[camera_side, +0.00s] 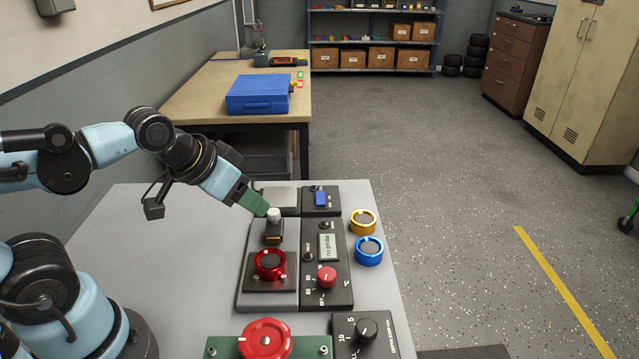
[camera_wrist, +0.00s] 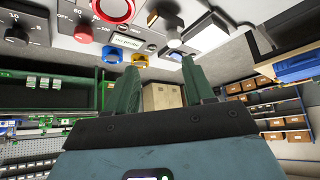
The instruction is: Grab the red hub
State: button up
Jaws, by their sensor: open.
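The red hub (camera_side: 270,264), a red ring with a dark centre, sits on a dark square plate (camera_side: 284,286) on the grey bench. Part of a red ring that looks like it is at the top edge of the wrist view (camera_wrist: 113,8). My gripper (camera_side: 264,208) has green fingers and is beyond the red hub, above and apart from it, beside a white-capped post (camera_side: 274,215). In the wrist view, my gripper (camera_wrist: 160,63) has its two fingers apart with nothing between them.
A yellow hub (camera_side: 363,222) and a blue hub (camera_side: 369,250) stand right of the control panel (camera_side: 340,292). The panel has a red knob (camera_side: 327,277). A large red handwheel (camera_side: 265,340) is nearest the camera. The bench left of the plate is clear.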

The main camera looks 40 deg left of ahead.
dwell(0.3)
jog(key=o, duration=0.6)
jog(key=m+g, duration=0.7)
jog(key=m, duration=0.2)
send_over(270, 261)
jog(key=f, duration=0.5)
jog(key=shift+s+d, duration=0.25)
jog(key=shift+w+a+f, duration=0.15)
jog(key=shift+f, duration=1.2)
jog(key=shift+w+a+f, duration=0.1)
jog(key=shift+a+f, duration=0.05)
jog(key=shift+f, duration=1.15)
